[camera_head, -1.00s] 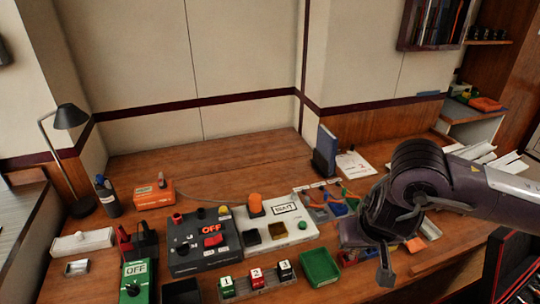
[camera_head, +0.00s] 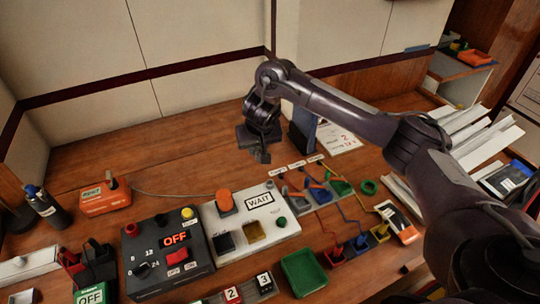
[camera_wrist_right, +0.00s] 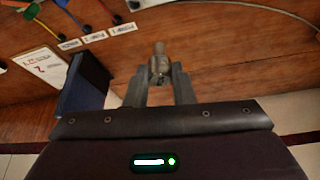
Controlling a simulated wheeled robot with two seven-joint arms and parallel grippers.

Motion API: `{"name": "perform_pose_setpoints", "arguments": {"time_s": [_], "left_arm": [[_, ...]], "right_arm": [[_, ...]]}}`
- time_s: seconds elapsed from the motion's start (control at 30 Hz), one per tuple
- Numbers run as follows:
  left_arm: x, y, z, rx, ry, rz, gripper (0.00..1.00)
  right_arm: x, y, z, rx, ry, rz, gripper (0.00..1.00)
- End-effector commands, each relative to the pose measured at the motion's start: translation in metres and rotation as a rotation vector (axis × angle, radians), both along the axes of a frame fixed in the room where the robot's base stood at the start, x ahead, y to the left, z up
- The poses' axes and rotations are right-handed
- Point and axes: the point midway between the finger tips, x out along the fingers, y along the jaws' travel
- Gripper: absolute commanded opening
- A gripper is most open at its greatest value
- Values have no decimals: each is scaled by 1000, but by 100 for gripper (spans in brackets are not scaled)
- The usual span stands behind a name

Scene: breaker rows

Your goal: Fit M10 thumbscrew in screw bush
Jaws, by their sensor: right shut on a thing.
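My right gripper (camera_head: 260,155) is over the back part of the desk, behind the white WAIT box. In the right wrist view its two fingers (camera_wrist_right: 160,90) are shut on a small grey metal piece, which looks like the thumbscrew (camera_wrist_right: 159,62). Its rounded head sits between the fingertips and a narrower stub sticks out beyond them. In the head view the thumbscrew is too small or hidden to make out. I cannot pick out the screw bush for certain in either view. My left gripper is not in view.
The white WAIT box (camera_head: 283,228) and dark OFF box (camera_head: 160,276) stand at the front. A green tray (camera_head: 304,273) and coloured cable sockets (camera_head: 340,187) lie to the right. A dark blue upright binder (camera_head: 303,131) stands close to the gripper. The back left desk is clear.

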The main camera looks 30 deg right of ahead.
Motion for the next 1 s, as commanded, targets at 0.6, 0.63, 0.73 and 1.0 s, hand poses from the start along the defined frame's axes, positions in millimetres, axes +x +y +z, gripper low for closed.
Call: {"name": "perform_pose_setpoints", "arguments": {"time_s": [0.6, 0.63, 0.73, 1.0], "left_arm": [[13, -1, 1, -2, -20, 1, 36], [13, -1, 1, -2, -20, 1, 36], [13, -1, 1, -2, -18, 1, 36], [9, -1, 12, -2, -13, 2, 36]], "right_arm": [[-3, -41, -51, 0, -4, -96, 0], [-3, -41, -51, 0, -4, -96, 0], [-3, -41, -51, 1, -4, -95, 0], [-4, -40, -48, 0, -1, -95, 0]]}}
